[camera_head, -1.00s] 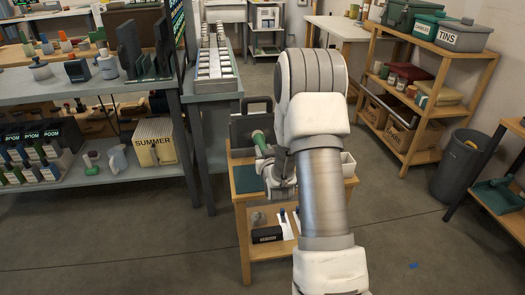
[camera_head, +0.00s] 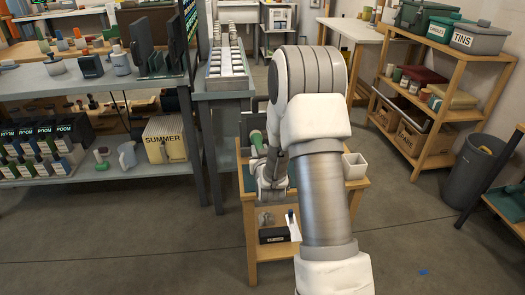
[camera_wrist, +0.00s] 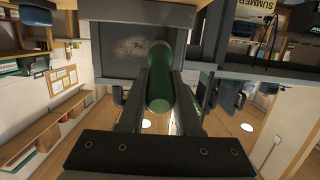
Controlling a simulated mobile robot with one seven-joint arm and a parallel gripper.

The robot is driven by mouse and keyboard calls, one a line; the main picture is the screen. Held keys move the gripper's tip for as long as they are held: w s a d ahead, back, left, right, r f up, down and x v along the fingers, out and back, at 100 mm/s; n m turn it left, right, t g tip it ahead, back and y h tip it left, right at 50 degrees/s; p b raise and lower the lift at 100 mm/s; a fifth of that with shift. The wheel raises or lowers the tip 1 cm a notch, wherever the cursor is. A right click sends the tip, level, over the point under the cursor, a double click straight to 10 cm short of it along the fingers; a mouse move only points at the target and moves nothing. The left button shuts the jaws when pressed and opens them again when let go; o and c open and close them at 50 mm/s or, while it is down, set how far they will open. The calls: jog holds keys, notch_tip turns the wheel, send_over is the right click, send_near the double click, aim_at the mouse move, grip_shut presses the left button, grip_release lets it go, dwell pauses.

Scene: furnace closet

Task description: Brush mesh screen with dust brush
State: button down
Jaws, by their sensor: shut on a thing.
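The dust brush shows as a green handle (camera_wrist: 159,78) between the two fingers of my gripper (camera_wrist: 160,88) in the wrist view. My gripper is shut on it. In the head view the green brush end (camera_head: 257,140) points up toward the screen, in front of my gripper (camera_head: 264,160). The mesh screen (camera_wrist: 115,62) is a dark framed panel with a pale dusty patch beyond the handle. In the head view its dark panel (camera_head: 246,126) stands upright on the small wooden table, partly covered by my arm. Bristles are hidden, so contact with the mesh cannot be told.
The small wooden table (camera_head: 251,222) carries a white open container (camera_head: 354,165) at right and a black box (camera_head: 273,235) on its lower shelf. A grey shelf unit (camera_head: 95,178) is at left, a wooden rack (camera_head: 432,141) and dark bin (camera_head: 474,170) at right.

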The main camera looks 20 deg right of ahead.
dwell(0.4)
jog(key=shift+s+d+b, duration=0.3)
jog(key=shift+d+b, duration=0.05)
jog(key=shift+d, duration=0.75)
jog(key=shift+s+d+b, duration=0.25)
jog(key=shift+d+b, duration=0.1)
jog(key=shift+d, duration=0.7)
jog(key=shift+w+a+b, duration=0.2)
jog(key=shift+a+b, duration=0.05)
jog(key=shift+a, duration=0.5)
jog(key=shift+w+a+b, duration=0.2)
jog(key=shift+a+b, duration=0.05)
jog(key=shift+a, duration=0.45)
jog(key=shift+w+a+b, duration=0.2)
jog(key=shift+a+b, duration=0.05)
jog(key=shift+a, duration=0.5)
jog(key=shift+d, duration=0.1)
jog(key=s+d+b, duration=0.1)
jog(key=s+d, duration=0.1)
jog(key=d, duration=0.7)
jog(key=shift+s, duration=0.3)
